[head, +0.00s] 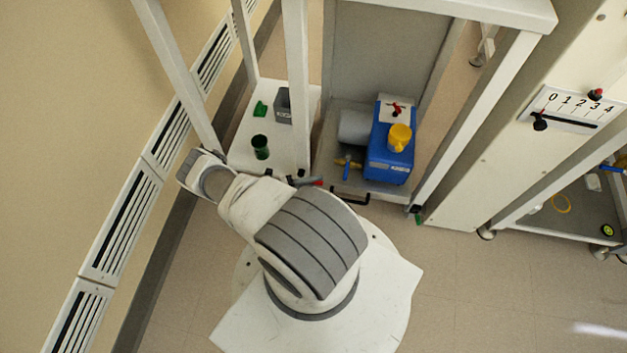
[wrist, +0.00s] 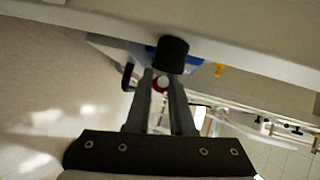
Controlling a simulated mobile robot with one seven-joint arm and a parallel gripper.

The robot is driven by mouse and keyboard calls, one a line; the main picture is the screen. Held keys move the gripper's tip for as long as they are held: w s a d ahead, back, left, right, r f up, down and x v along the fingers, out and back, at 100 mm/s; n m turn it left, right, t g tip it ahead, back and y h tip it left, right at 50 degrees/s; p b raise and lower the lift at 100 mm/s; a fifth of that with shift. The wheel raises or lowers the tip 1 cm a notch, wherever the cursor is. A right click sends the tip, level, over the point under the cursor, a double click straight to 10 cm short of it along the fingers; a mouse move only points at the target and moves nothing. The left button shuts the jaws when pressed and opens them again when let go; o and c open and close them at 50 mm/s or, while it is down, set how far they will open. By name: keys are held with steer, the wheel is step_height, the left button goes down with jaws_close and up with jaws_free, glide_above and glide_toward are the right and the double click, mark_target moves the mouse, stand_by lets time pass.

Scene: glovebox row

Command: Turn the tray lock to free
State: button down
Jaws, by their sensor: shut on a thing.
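My gripper (wrist: 162,76) points at the front edge of a pale shelf in the wrist view. Its fingers are shut at a black round knob (wrist: 172,55), which I take to be the tray lock. A small red and white round part (wrist: 163,84) shows between the fingers. In the head view my gripper (head: 303,181) is a dark shape mostly hidden behind my arm, with a bit of red (head: 318,183) beside it. The lock's setting cannot be read.
A black handle (head: 350,200) sits just right of the gripper; it also shows in the wrist view (wrist: 127,76). A blue pump (head: 390,150) stands on the grey tray behind. A green cup (head: 260,147) stands on the white shelf at left. Open floor lies right of my base.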

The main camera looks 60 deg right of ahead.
steer(key=c, duration=0.8)
jaws_free()
steer(key=v, duration=1.7)
steer(key=shift+w+a, duration=0.15)
steer(key=shift+a, duration=0.05)
steer(key=shift+c, duration=0.2)
